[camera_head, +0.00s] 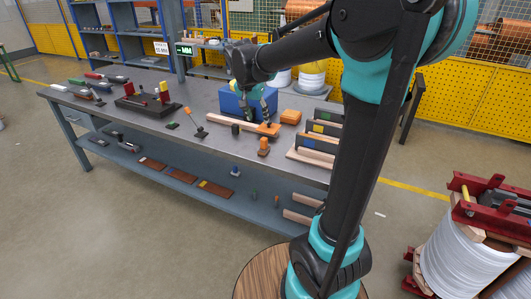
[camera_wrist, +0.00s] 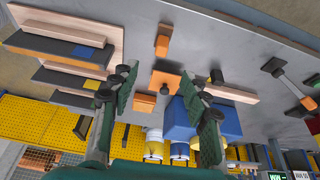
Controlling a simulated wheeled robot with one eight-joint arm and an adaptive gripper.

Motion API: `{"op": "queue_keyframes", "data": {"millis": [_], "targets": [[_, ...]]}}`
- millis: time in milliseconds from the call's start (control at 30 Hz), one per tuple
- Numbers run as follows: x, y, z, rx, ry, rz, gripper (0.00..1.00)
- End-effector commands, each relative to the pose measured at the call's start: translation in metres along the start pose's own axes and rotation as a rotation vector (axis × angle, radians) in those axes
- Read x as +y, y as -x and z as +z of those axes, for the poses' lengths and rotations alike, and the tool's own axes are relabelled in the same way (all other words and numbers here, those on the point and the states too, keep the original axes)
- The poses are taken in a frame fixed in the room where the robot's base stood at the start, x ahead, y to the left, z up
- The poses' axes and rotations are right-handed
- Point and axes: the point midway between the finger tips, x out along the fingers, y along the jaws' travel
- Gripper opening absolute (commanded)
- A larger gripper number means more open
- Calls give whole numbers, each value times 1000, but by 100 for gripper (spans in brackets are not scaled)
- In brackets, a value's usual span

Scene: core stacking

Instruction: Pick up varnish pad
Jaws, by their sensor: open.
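A flat orange pad with a small dark knob (camera_head: 268,130), most likely the varnish pad, lies on the grey workbench. In the wrist view this orange pad (camera_wrist: 166,78) shows between and beyond my fingertips, partly beside the dark knob. My gripper (camera_head: 257,104) is above the bench, just behind and over the pad. In the wrist view my gripper (camera_wrist: 160,80) has its two green fingers spread wide with nothing between them. I cannot tell the exact height left between fingertips and pad.
A smaller orange block (camera_head: 263,147) lies in front of the pad, and another orange block (camera_head: 290,116) lies to its right. A blue box (camera_head: 236,105) stands behind. A wooden bar (camera_head: 227,122) lies left. A slotted wooden rack (camera_head: 312,158) stands at right.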

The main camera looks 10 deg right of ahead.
Motion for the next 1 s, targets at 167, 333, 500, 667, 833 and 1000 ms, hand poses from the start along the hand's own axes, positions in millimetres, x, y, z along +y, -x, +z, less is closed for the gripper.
{"op": "queue_keyframes", "data": {"millis": [167,333,500,667,833,1000], "targets": [[-15,1,-10,11,-40,12,47],[-13,-29,-11,11,-42,13,47],[-13,-63,-11,11,-41,12,47],[-12,-92,-11,11,-40,11,47],[-12,-111,-11,11,-40,11,47],[-11,-120,-11,10,-40,11,47]]}}
